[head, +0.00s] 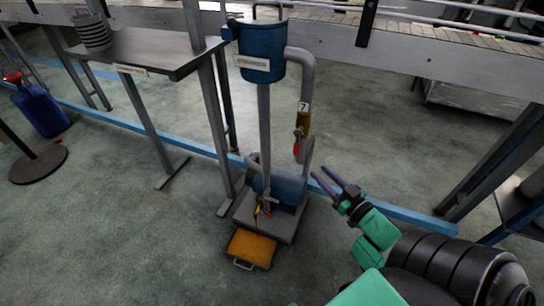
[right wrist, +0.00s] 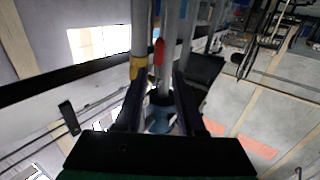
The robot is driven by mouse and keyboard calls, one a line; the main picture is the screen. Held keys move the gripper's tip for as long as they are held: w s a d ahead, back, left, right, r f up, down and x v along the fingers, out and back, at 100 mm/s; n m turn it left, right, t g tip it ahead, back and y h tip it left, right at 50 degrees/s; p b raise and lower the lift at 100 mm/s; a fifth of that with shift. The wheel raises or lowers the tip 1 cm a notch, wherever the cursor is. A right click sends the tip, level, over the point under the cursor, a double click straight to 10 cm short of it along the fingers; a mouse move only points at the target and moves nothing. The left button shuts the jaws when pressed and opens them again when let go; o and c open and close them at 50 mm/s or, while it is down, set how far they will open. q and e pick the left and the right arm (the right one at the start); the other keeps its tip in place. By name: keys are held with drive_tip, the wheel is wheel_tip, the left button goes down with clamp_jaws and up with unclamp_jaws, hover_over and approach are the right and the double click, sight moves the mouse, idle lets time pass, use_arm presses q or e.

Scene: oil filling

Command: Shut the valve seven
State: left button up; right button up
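Valve seven (head: 303,121) is a brass-coloured body on the grey pipe, under a white tag marked 7 (head: 303,106). Its red handle (head: 296,146) points down along the pipe. My right gripper (head: 319,173) is open and empty, below and to the right of the valve in the head view, with its fingers pointing up and left. In the right wrist view, the red handle (right wrist: 159,52) shows ahead between the two fingertips (right wrist: 161,80), with the yellow valve body (right wrist: 138,66) to its left. The fingers do not visibly touch the handle. My left gripper is not in view.
A dark table (head: 145,48) stands at left, and a blue jug (head: 40,110) farther left.

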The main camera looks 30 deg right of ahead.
sight(298, 152)
drive_tip(key=w+b, duration=0.2)
drive_tip(key=w, duration=1)
drive_tip(key=shift+w, duration=0.1)
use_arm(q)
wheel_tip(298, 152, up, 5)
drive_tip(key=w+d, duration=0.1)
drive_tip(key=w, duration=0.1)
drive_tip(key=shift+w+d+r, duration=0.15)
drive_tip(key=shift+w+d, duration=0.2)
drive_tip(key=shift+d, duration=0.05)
use_arm(e)
drive_tip(key=shift+w, duration=0.45)
clamp_jaws()
drive_tip(key=shift+f, duration=0.1)
